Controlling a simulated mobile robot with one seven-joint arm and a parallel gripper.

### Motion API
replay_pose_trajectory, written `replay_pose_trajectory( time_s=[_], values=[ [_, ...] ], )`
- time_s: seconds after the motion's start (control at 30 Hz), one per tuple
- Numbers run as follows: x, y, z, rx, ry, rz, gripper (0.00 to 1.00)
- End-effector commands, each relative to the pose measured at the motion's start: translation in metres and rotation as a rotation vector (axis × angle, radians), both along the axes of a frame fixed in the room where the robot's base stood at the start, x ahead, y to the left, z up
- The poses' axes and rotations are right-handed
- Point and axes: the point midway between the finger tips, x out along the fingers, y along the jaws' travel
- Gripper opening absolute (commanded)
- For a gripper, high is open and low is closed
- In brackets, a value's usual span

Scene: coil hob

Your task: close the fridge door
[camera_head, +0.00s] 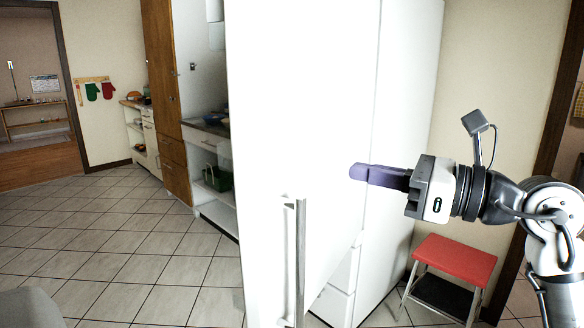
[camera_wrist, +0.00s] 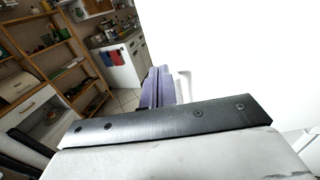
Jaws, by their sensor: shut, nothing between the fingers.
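The white fridge door (camera_head: 330,110) stands open in the head view, swung out toward me from the white fridge body (camera_head: 405,130). Its long upright handle (camera_head: 300,262) is low and near the middle of the view. My gripper (camera_head: 354,171) comes in from the right, with its purple fingers shut and empty. The fingertips overlap the door in the head view; I cannot tell whether they touch it. In the wrist view the shut fingers (camera_wrist: 158,70) point ahead, with a large white surface (camera_wrist: 235,60) close on their right.
A red-topped step stool (camera_head: 455,262) stands at the right below my arm. Wooden cabinets (camera_head: 165,100) and open shelves line the wall behind the door's left side. The tiled floor (camera_head: 130,250) at the left is clear.

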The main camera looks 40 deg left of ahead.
Motion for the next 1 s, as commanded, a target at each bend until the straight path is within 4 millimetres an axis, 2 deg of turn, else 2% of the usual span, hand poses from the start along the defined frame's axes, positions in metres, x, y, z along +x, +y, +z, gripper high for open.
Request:
replay_pose_trajectory(
  time_s=[0.17, 0.7, 0.83, 1.0],
  values=[
    [0.002, 0.011, -0.001, -0.014, -0.009, -0.015, 0.00],
    [-0.018, 0.114, 0.001, -0.010, -0.006, -0.011, 0.00],
    [-0.020, 0.128, 0.000, -0.010, -0.004, -0.012, 0.00],
    [-0.021, 0.135, -0.001, -0.010, -0.005, -0.014, 0.00]
  ],
)
